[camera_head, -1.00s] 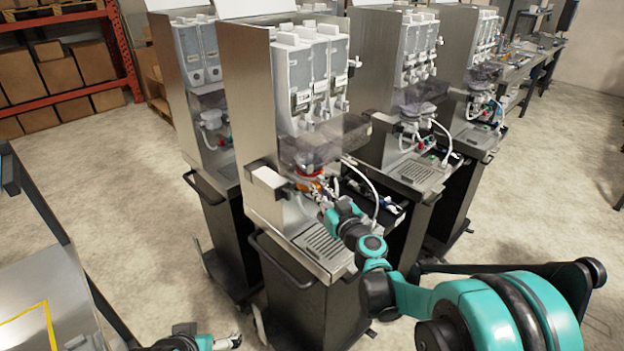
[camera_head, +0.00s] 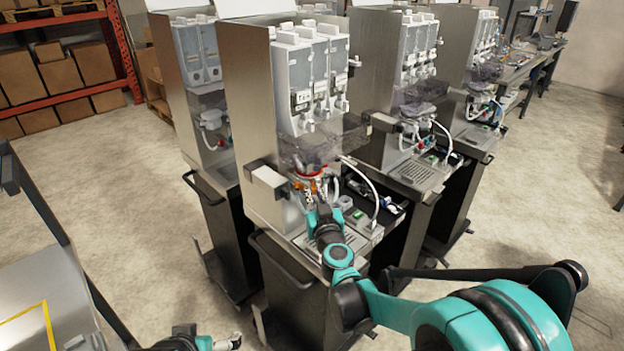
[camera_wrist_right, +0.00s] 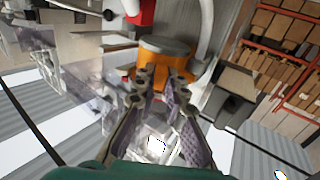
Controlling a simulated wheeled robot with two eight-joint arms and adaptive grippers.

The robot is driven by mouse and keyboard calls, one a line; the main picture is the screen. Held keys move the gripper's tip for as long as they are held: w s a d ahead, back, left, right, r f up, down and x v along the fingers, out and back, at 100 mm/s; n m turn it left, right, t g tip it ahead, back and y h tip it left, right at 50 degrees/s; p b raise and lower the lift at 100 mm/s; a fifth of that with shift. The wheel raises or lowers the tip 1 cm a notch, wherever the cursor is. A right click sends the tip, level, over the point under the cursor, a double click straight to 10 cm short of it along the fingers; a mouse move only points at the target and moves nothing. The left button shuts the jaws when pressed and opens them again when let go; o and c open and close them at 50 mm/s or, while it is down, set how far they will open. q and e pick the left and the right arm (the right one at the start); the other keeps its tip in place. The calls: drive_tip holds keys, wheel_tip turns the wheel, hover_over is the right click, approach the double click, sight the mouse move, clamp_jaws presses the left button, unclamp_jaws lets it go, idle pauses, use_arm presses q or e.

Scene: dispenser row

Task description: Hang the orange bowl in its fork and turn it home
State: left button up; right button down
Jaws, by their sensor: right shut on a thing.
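The orange bowl (camera_head: 298,185) is at the front of the nearest dispenser (camera_head: 246,95), under its clear hopper. In the right wrist view the bowl (camera_wrist_right: 160,62) shows as an orange cup with a grey top, right at my fingertips. My right gripper (camera_head: 310,194) is shut on it; in the wrist view the fingers (camera_wrist_right: 160,82) reach its near side. I cannot make out the fork or whether the bowl sits in it. A red part (camera_wrist_right: 140,12) is beside the bowl. My left gripper (camera_head: 230,342) is at the bottom edge, small and partly cut off.
A white hose (camera_head: 368,185) curves down right of the bowl. A black tray (camera_head: 385,212) with small parts lies beside the slotted drip grid (camera_head: 318,245). More dispensers (camera_head: 395,75) stand behind on the right. A table with a yellow outline (camera_head: 50,318) is at the lower left.

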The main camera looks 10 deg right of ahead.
drive_tip(key=shift+w+a, duration=0.1)
drive_tip(key=shift+a, duration=0.1)
drive_tip(key=c, duration=1.5)
unclamp_jaws()
drive_tip(key=shift+w, duration=0.1)
drive_tip(key=shift+w+a+f, duration=0.1)
drive_tip(key=s+d, duration=0.1)
drive_tip(key=s, duration=0.7)
